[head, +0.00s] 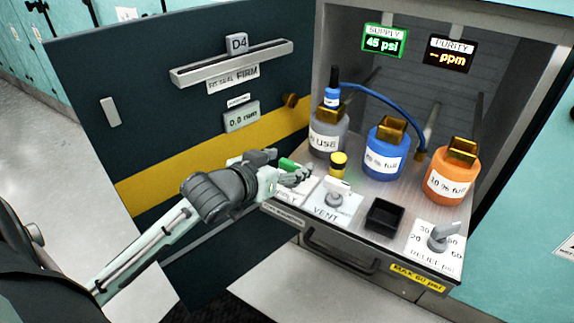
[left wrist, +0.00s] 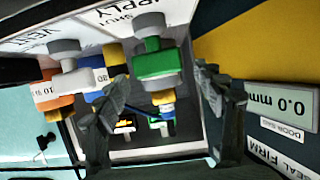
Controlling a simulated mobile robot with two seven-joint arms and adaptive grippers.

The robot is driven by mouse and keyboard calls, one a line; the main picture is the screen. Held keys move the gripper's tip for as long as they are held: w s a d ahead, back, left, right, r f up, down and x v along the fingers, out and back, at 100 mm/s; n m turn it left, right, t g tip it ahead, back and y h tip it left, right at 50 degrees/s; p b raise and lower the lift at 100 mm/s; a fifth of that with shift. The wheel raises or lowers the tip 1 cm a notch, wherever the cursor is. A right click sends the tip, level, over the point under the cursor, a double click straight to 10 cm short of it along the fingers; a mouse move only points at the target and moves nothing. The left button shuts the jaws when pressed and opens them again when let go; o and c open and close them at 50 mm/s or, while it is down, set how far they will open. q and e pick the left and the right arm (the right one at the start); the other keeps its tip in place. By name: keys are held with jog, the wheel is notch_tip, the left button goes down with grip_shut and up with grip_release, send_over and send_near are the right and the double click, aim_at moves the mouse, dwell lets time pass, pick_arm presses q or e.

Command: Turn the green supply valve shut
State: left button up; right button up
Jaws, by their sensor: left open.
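The green supply valve handle (head: 289,164) is at the left front of the module's shelf, partly hidden by my left gripper (head: 288,171). In the left wrist view the green handle (left wrist: 158,62) shows upside down beside the SUPPLY lettering, roughly between the fingers of my open left gripper (left wrist: 163,88). A gap shows between each finger and the handle there; I cannot tell whether they touch in depth. The supply display (head: 385,41) reads 45 psi in green. My right gripper is not in view.
The white vent knob (head: 338,190) stands close right of the supply valve. A yellow-capped part (head: 338,164) and grey, blue (head: 385,150) and orange (head: 453,175) bottles stand behind. A relief knob (head: 442,236) is at front right. The open door (head: 150,100) is left.

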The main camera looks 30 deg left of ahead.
pick_arm(q)
notch_tip(320, 180, up, 9)
dwell(0.3)
notch_tip(320, 180, down, 10)
jog(key=shift+f, duration=0.15)
dwell(0.6)
jog(key=shift+r, duration=0.2)
